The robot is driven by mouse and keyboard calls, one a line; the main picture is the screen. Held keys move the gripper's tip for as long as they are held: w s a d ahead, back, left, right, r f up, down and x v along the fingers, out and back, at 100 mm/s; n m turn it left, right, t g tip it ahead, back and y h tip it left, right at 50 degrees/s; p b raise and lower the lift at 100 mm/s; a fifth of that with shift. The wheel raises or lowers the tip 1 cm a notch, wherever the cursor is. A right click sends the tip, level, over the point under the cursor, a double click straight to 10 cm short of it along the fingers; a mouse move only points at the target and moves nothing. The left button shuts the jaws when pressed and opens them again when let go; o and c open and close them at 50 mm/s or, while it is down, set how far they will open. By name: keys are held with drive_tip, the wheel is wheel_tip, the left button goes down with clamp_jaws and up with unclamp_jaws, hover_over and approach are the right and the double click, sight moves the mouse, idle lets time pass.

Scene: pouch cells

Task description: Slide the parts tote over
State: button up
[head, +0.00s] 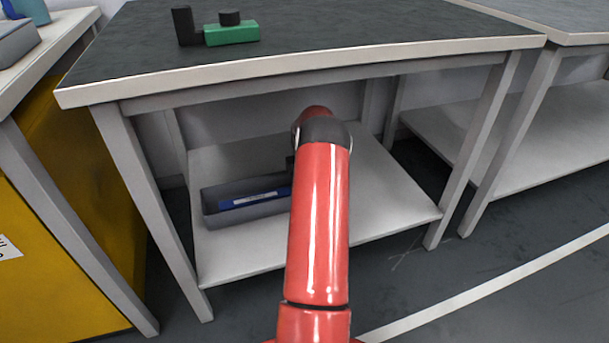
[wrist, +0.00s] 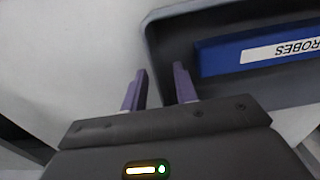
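The parts tote (head: 245,208) is a grey open bin on the lower shelf of the workbench, with its right end hidden behind my red arm. A blue box with a white label (head: 255,199) lies inside it. In the wrist view, the tote (wrist: 153,42) fills the upper right, and the blue box (wrist: 225,57) shows label letters ending in "ROBES", upside down. My gripper (wrist: 159,72) is open at the tote's near left corner. One purple finger is outside the wall and the other is over the inside. I cannot tell whether either touches.
The white lower shelf (head: 380,205) has bare room right of the tote and along its front. Bench legs (head: 138,195) stand at the sides, and the benchtop (head: 330,30) overhangs. A green block (head: 231,34) and black parts sit on top.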

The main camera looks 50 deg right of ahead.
drive_tip(key=shift+f, duration=0.4)
clamp_jaws()
